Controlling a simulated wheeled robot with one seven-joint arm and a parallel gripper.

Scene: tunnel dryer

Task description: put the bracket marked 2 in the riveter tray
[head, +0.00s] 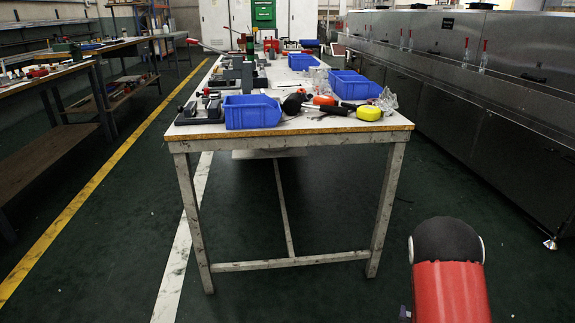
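I cannot make out a bracket marked 2 in the head view; the parts on the table are too small to read any marking. No tray can be told for sure as the riveter tray. A blue bin (252,113) stands at the near left of the long white-topped table (300,128). More blue bins (355,87) stand together at the right edge, and another blue bin (303,62) is farther back. Dark bench tools (200,108) sit at the table's left edge. My gripper is not in view; only a red and black part of my arm shows at lower right.
A yellow round item (369,112), a black-handled tool (332,107) and clear wrap crowd the near right of the table. The green floor before the table is clear.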

